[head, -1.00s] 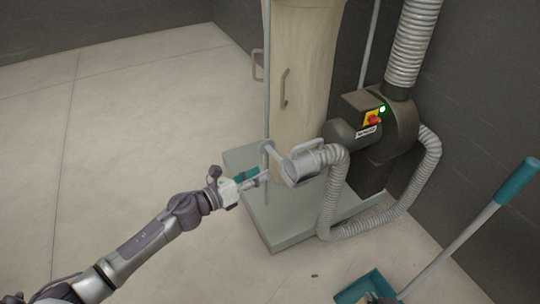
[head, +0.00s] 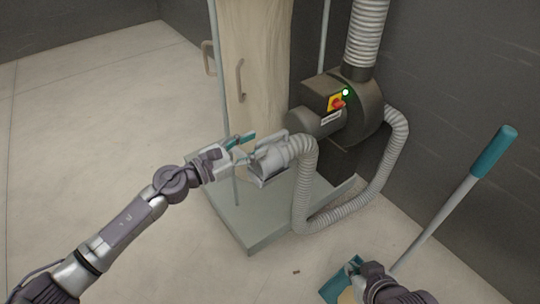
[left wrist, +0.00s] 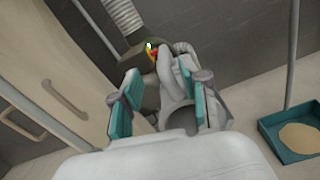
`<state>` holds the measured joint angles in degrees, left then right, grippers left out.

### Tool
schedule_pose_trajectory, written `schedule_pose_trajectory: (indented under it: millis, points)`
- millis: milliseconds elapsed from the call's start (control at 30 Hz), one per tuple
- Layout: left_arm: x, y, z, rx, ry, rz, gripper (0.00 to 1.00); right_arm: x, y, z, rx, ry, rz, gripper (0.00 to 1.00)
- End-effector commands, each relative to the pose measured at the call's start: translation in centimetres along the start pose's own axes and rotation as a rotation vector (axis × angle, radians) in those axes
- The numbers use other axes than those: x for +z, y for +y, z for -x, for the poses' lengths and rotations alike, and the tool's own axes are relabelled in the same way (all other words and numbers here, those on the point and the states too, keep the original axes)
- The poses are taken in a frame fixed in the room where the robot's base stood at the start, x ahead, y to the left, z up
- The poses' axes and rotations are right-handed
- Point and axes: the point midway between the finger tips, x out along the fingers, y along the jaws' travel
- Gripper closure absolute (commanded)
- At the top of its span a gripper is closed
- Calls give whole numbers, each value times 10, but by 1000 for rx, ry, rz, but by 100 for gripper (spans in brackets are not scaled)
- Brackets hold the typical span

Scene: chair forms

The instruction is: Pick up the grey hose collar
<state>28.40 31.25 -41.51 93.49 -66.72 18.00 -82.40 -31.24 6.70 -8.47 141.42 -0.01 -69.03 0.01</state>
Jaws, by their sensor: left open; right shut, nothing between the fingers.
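The grey hose collar (head: 270,163) is a wide light-grey fitting with a handle on top, at the free end of the ribbed hose (head: 305,195). It hangs above the pale green base plate. My left gripper (head: 246,144) is open with teal finger pads, close beside the collar's left end. In the left wrist view the open collar mouth (left wrist: 180,117) shows beyond and between the two fingers (left wrist: 166,88), nearer the right one. I cannot tell whether they touch. My right gripper (head: 354,264) is shut and empty, low in the head view, over the dustpan.
The dark blower (head: 355,110) with a red switch and green light stands behind the collar. A cream bag (head: 255,70) and thin poles rise beside it. The base plate (head: 250,232) lies below. A teal dustpan (head: 333,288) with a long handle is at right. Floor at left is clear.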

Motion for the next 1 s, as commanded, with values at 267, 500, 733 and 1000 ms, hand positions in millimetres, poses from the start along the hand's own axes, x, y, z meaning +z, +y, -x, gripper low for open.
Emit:
schedule_pose_trajectory:
  millis: [267, 500, 733, 1000]
  points:
    - [4, -6, -40, -1, -2, -1, 55, 11, 2, 2, 4, -54, -1, 100]
    - [4, -6, -47, 0, 0, 0, 55, 8, 1, 2, 3, -41, -1, 100]
    - [4, -6, -47, 0, -1, 1, 79, 8, 1, 2, 2, -41, -1, 100]
    - [4, -6, -47, 0, -1, 1, 100, 8, 1, 2, 2, -40, -1, 100]
